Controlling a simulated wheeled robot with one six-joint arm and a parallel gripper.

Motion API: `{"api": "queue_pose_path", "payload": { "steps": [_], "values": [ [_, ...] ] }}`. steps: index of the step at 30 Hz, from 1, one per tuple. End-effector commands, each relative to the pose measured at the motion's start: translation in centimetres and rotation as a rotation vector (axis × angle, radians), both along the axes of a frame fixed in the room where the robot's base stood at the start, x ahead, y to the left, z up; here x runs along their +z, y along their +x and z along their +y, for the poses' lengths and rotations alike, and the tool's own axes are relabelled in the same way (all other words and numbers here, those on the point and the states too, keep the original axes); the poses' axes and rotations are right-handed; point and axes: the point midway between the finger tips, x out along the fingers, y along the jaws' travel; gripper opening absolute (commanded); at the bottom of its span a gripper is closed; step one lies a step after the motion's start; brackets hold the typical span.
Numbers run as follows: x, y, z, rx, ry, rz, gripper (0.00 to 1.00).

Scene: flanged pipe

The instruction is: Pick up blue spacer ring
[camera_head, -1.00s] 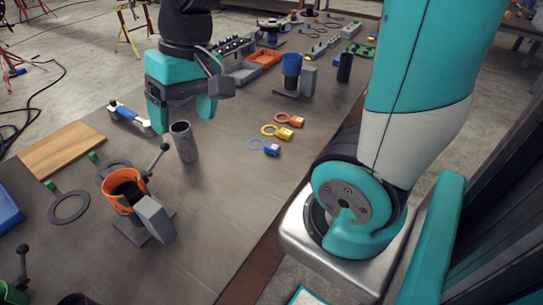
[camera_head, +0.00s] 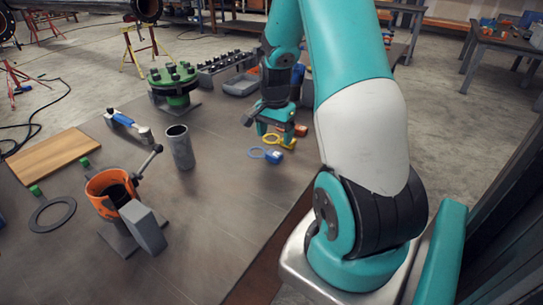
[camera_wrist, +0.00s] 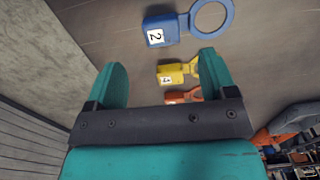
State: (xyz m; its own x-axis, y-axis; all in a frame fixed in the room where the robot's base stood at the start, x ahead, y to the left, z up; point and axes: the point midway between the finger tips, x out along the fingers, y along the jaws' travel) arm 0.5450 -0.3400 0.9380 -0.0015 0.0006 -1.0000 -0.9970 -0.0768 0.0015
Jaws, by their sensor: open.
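The blue spacer ring (camera_head: 266,154) lies flat on the table, with a blue tag block joined to its ring. In the wrist view its tag (camera_wrist: 160,32) shows a white label with "2", and its ring extends to the upper right. My gripper (camera_head: 273,124) is open and empty above the table, just behind the blue ring. In the wrist view the blue ring lies beyond the fingertips (camera_wrist: 163,68). The yellow ring (camera_wrist: 173,73) and the orange ring (camera_wrist: 182,96) show between the fingers.
The yellow ring (camera_head: 280,141) and orange ring (camera_head: 297,130) lie close behind the blue one. A grey pipe (camera_head: 181,148) stands to the left. An orange clamp on a stand (camera_head: 111,193) is at the front left. The table in front of the rings is clear.

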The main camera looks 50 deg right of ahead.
Motion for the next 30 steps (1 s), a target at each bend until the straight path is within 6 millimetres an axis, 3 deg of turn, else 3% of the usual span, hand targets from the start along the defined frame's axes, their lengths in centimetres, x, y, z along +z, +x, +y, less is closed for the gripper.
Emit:
{"api": "queue_pose_path", "payload": {
  "steps": [8,18,26,30],
  "values": [
    [-2.4,0.0,0.0,0.001,0.001,0.000,0.78],
    [-6.9,0.2,0.0,0.001,0.001,0.001,0.78],
    [-7.1,0.2,-0.1,0.001,-0.001,-0.002,0.78],
    [-7.1,0.2,-0.1,0.001,-0.001,-0.002,0.46]
  ]
}}
